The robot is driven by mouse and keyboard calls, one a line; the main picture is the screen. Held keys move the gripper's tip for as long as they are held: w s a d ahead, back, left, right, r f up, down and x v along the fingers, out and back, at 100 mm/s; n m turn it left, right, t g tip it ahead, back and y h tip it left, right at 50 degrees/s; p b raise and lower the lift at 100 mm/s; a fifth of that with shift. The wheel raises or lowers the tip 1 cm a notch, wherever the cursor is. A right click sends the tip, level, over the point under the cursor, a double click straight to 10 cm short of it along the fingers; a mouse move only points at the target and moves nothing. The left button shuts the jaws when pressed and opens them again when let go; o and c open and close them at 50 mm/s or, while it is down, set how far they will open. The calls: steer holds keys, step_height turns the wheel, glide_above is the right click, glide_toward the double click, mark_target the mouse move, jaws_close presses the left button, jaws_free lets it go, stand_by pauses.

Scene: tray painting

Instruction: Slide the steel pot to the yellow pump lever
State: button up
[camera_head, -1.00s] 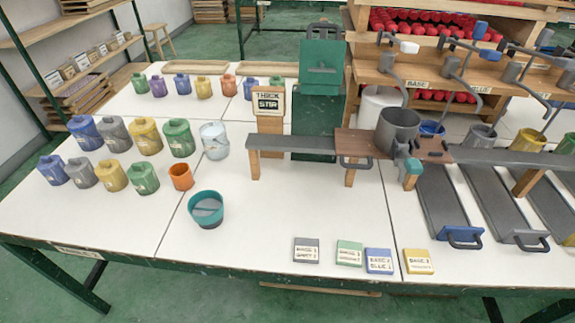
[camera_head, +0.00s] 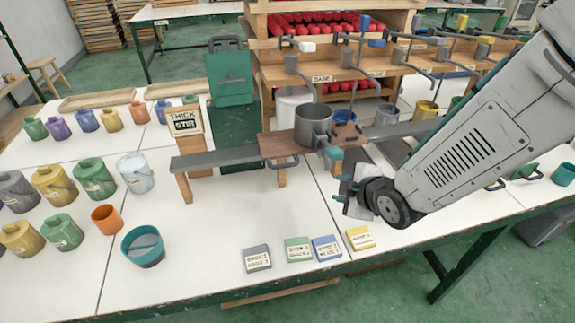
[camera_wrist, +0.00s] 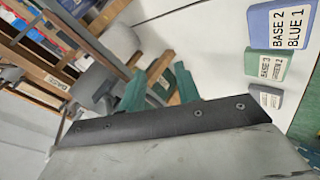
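The steel pot (camera_head: 313,122) is an upright grey pot on a brown wooden carriage (camera_head: 275,146) with a dark handle at its front. In the wrist view a grey shape, seemingly the pot (camera_wrist: 94,84), is left of the fingers.
The grey rail (camera_head: 215,158) runs left and right of the carriage on wooden legs. A yellow cup (camera_head: 426,110) is at the back right. Label tiles, including the blue one (camera_head: 326,247), lie near the front edge. A teal bowl (camera_head: 143,250) stands left.

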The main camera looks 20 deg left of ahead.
steer(key=s+a+f+n+y, duration=0.1)
steer(key=a+f+n+y, duration=0.1)
steer(key=a+n, duration=0.15)
steer(key=n+t+y, duration=0.1)
steer(key=n+y, duration=0.3)
glide_toward(285, 166)
steer(key=f+x, duration=0.1)
steer(key=x, duration=0.2)
steer(key=shift+t, duration=0.3)
steer(key=x, duration=0.7)
steer(key=shift+w+a+r, duration=0.1)
steer(key=shift+w+r, duration=0.1)
jaws_close()
